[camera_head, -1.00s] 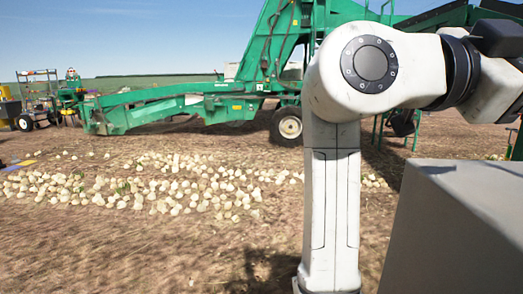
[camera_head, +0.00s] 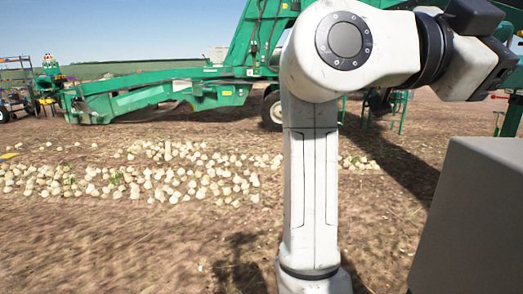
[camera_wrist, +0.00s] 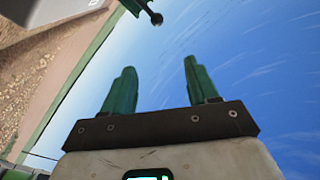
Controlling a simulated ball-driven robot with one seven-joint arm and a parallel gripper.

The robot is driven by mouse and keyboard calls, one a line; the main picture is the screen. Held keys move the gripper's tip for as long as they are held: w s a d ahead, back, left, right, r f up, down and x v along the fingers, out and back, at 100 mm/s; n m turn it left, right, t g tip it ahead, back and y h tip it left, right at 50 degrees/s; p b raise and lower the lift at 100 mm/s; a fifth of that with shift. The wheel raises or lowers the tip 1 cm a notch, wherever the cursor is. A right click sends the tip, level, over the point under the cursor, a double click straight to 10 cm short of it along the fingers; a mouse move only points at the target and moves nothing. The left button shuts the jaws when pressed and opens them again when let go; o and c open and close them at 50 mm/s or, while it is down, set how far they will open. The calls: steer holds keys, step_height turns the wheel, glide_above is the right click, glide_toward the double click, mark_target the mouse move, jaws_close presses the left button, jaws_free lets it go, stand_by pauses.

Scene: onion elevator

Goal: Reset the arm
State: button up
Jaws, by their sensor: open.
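My arm (camera_head: 312,190) stands upright in the right half of the head view. It bends at a large round joint, and its upper links run to the right edge. My gripper (camera_wrist: 158,82) shows in the wrist view with two green fingers spread apart. Nothing is between them, and sky lies behind them. The gripper's fingers cannot be made out in the head view.
A green elevator machine (camera_head: 160,92) stands behind my arm on wheels. Several pale onions (camera_head: 140,178) lie scattered on the brown soil at left. A grey box (camera_head: 470,215) fills the lower right. A wheeled cart (camera_head: 18,88) stands at far left. The near soil is open.

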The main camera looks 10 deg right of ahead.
steer(key=w+d+f+n+t+y+p, duration=0.2)
steer(key=f+n, duration=0.3)
steer(key=f, duration=0.4)
steer(key=w+d+f+n+t+y+p, duration=0.1)
steer(key=w+f+n+t+y, duration=0.3)
steer(key=f, duration=0.6)
steer(key=w+d+f+n+t+p, duration=0.1)
steer(key=d+f+n+p, duration=0.1)
steer(key=f+n, duration=0.5)
steer(key=s+a+f+n+y+p, duration=0.1)
steer(key=s+f+n+y, duration=0.15)
steer(key=f, duration=0.65)
steer(key=s+a+f+n+y+p, duration=0.1)
steer(key=s+f+n+y, duration=0.15)
steer(key=f, duration=0.65)
steer(key=s+a+f+n+g+y+p, duration=0.1)
steer(key=s+a+f+n+g+y, duration=0.1)
steer(key=s+a+f, duration=0.3)
steer(key=s+a+f+n+g+y+p, duration=0.1)
steer(key=s+a+f+y, duration=0.3)
steer(key=s+f, duration=0.4)
steer(key=s+n+y, duration=0.1)
steer(key=s, duration=0.5)
steer(key=shift+s+a+f+n+g+p, duration=0.15)
steer(key=shift+s+a+n+g+p, duration=0.15)
steer(key=shift+a+n+g+p, duration=0.1)
